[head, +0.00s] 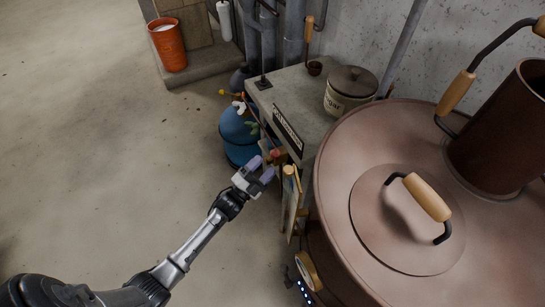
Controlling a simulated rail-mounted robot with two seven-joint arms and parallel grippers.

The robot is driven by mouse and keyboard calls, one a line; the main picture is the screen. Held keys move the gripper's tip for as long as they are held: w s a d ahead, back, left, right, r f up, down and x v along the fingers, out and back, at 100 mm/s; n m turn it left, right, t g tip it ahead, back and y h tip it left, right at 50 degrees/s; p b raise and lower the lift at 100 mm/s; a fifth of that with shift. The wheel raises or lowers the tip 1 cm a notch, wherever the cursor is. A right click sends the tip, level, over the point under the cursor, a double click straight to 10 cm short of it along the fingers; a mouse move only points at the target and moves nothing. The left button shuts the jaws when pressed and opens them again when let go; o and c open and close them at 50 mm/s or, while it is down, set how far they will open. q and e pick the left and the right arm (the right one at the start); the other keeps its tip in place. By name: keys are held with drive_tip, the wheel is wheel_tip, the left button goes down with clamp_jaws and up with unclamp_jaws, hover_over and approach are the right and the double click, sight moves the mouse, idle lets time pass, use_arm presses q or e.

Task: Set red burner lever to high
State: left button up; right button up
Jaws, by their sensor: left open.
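A small red knob (276,154), which appears to be the red burner lever, shows at the front side of the grey bench (313,122), below a dark sign. Its setting cannot be read at this size. My left gripper (264,168) is open, its two purple-grey fingertips just short of the red knob in the picture. Nothing shows between the fingers. I cannot tell whether a finger touches the knob. My right gripper is out of view.
A large copper vessel (335,215) with a wood-handled lid fills the right side. A blue gas cylinder (238,125) stands beside the bench. A lidded jar (348,92) sits on the bench. An orange bucket (170,50) stands at back left. The floor at left is clear.

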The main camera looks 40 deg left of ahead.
use_arm(q)
drive_tip(key=v, duration=0.7)
drive_tip(key=shift+s, duration=0.35)
drive_tip(key=shift+f, duration=0.1)
drive_tip(key=a+f+n+g+y, duration=0.4)
drive_tip(key=f+n+g+y, duration=0.35)
drive_tip(key=n+g, duration=0.25)
drive_tip(key=s+d+r+n+g+h, duration=0.1)
drive_tip(key=s+d+r+g, duration=0.3)
drive_tip(key=s+d, duration=0.3)
drive_tip(key=s+d+r+n+g+h, duration=0.25)
drive_tip(key=s+d, duration=0.25)
drive_tip(key=s, duration=0.4)
drive_tip(key=s+d+f+m+g, duration=0.1)
drive_tip(key=s+d+g, duration=0.1)
drive_tip(key=s, duration=0.5)
wheel_tip(320, 180, up, 28)
drive_tip(key=p, duration=2.8)
drive_tip(key=shift+s, duration=0.2)
